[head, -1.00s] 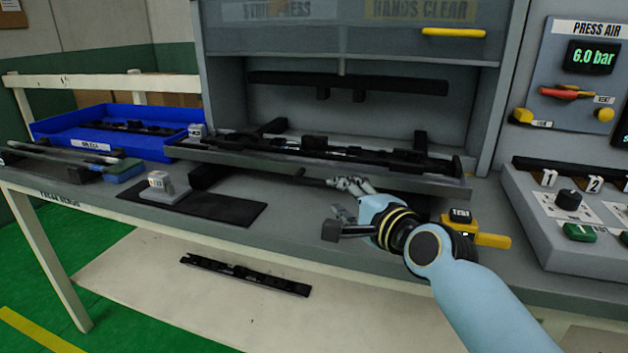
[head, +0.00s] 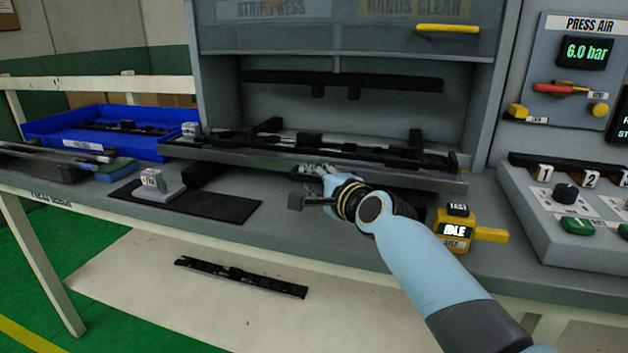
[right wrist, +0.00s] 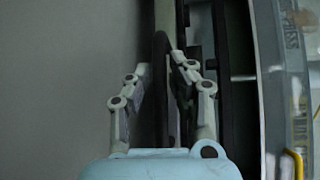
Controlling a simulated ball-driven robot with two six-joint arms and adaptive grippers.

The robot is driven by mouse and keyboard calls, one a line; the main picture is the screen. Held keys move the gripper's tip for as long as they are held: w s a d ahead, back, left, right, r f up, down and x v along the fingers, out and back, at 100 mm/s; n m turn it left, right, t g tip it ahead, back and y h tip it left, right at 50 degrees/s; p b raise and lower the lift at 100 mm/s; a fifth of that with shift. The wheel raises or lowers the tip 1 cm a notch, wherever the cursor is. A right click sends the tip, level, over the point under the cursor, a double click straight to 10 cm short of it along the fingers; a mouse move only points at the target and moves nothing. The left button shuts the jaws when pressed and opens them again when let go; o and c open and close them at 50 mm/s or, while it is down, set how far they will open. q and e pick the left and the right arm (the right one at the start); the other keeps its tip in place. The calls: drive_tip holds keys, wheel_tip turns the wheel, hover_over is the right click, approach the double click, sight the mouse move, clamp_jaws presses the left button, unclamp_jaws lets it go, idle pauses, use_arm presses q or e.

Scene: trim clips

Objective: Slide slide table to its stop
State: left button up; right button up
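The slide table (head: 225,157) is a long grey tray at the mouth of the press, its front edge standing out over the bench. It carries a black fixture with a dark strip (head: 330,149). My right gripper (head: 318,174) is at the middle of the table's front edge. In the right wrist view, its two fingers (right wrist: 162,68) stand on either side of a dark bar (right wrist: 162,110) that runs along the table edge. The fingers lean inward close to the bar; whether they press on it I cannot tell. My left gripper is out of view.
A blue bin (head: 75,140) stands at the left. A dark mat (head: 225,207) with a small grey block (head: 160,184) lies in front of the table. A black strip (head: 240,276) lies below the bench.

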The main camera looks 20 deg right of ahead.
clamp_jaws()
drive_tip(key=shift+f, duration=0.1)
drive_tip(key=shift+w+d, duration=0.1)
drive_tip(key=w+d+b, duration=0.1)
drive_tip(key=w, duration=0.1)
drive_tip(key=w+d+b, duration=0.3)
drive_tip(key=w, duration=0.1)
drive_tip(key=shift+w+d+f+b, duration=0.3)
drive_tip(key=shift+w, duration=0.05)
drive_tip(key=shift+w+d+r, duration=0.1)
drive_tip(key=shift+w+r, duration=0.05)
drive_tip(key=shift+r, duration=0.1)
